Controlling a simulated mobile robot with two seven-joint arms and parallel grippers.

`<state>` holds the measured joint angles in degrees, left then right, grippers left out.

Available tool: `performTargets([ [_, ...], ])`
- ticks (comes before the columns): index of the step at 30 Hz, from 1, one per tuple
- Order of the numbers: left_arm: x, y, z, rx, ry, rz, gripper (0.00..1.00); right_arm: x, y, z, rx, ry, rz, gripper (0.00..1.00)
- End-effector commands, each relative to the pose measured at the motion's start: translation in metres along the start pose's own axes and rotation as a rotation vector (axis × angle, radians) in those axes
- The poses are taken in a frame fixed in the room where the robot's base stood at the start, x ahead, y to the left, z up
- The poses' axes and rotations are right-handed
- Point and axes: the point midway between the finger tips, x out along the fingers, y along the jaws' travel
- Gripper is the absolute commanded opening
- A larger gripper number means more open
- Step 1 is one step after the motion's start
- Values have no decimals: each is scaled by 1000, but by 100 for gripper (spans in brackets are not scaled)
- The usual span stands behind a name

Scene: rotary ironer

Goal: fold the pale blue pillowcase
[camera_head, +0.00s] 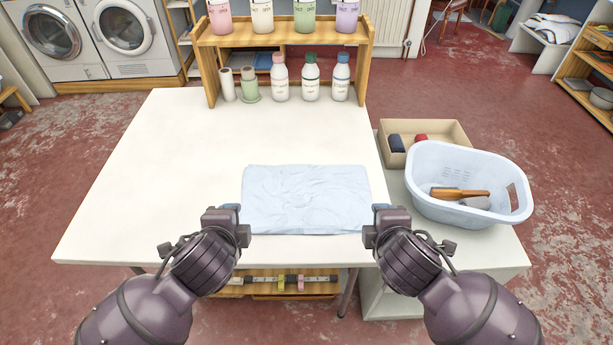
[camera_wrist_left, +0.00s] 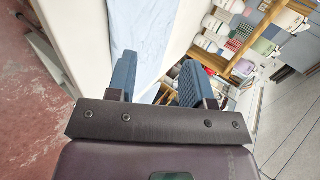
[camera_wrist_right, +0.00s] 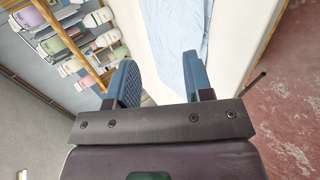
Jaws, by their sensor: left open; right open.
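The pale blue pillowcase (camera_head: 306,198) lies spread out as a wrinkled rectangle near the front edge of the white table (camera_head: 160,185). My left gripper (camera_head: 232,212) is open and empty at its front left corner. My right gripper (camera_head: 374,214) is open and empty at its front right corner. In the left wrist view the pillowcase (camera_wrist_left: 150,28) shows beyond the blue fingers (camera_wrist_left: 152,78). In the right wrist view it also shows beyond the fingers (camera_wrist_right: 160,75). I cannot tell whether any finger touches the cloth.
A wooden shelf (camera_head: 285,42) with bottles and tubs stands at the table's back. To the right, a pale blue basket (camera_head: 430,160) holding a wooden-handled brush (camera_head: 460,193) stands beside a beige box (camera_head: 450,130). The table's left side is clear.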

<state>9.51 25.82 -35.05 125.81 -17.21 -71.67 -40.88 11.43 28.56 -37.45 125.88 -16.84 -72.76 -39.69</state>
Motion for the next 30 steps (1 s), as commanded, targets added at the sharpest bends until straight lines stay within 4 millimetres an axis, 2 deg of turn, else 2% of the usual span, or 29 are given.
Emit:
performTargets([
  [21,-2,-2,0,-13,0,2,47,-2,2,0,13,0,-1,47],
  [26,-2,-10,-13,-135,82,-43,47,-2,10,-13,131,85,43,47],
  [30,2,-26,-24,-315,206,-94,47,2,28,-25,309,212,95,47],
])
